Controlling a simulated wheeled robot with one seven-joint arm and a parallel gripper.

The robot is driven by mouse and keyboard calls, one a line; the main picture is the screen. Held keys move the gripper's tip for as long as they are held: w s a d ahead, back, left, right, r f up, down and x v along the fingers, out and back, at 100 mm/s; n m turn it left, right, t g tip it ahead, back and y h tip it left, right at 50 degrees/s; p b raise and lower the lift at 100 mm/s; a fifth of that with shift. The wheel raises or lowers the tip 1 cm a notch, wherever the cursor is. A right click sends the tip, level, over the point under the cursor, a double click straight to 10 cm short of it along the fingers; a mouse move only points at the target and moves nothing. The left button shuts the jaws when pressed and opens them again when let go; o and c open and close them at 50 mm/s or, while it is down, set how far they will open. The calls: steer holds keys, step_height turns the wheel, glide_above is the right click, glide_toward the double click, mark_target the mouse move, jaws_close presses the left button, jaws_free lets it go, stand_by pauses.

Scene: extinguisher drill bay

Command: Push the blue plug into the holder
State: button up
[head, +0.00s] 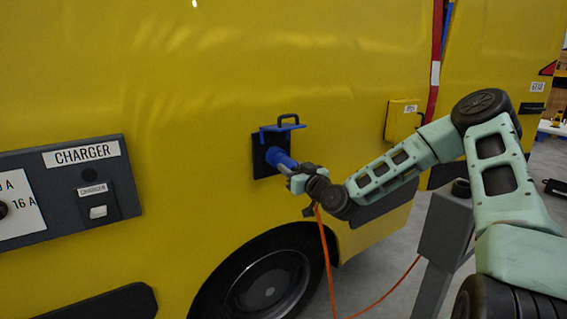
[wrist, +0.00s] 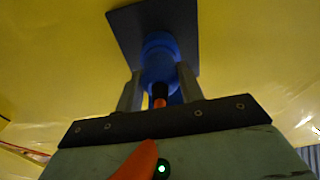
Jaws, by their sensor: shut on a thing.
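The blue plug (head: 283,161) is at the dark holder plate (head: 258,158) on the side of the yellow vehicle, under a raised blue lid (head: 282,128) with a dark handle. My gripper (head: 299,176) is shut on the plug. In the wrist view the plug (wrist: 161,65) sits between my two grey fingers, its far end against the dark plate (wrist: 125,22). How deep it sits in the holder cannot be told. An orange cable (head: 325,250) hangs down from the plug.
A grey charger panel (head: 75,185) with labels is on the vehicle's left. A wheel (head: 270,285) is below the holder. A grey post (head: 440,245) stands at the right, beneath my arm. A small yellow box (head: 402,120) is on the vehicle right of the holder.

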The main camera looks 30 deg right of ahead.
steer(key=shift+s+d+f, duration=0.1)
steer(key=shift+s, duration=1.7)
steer(key=shift+s, duration=0.15)
steer(key=shift+s+f, duration=0.2)
steer(key=shift+s, duration=1.7)
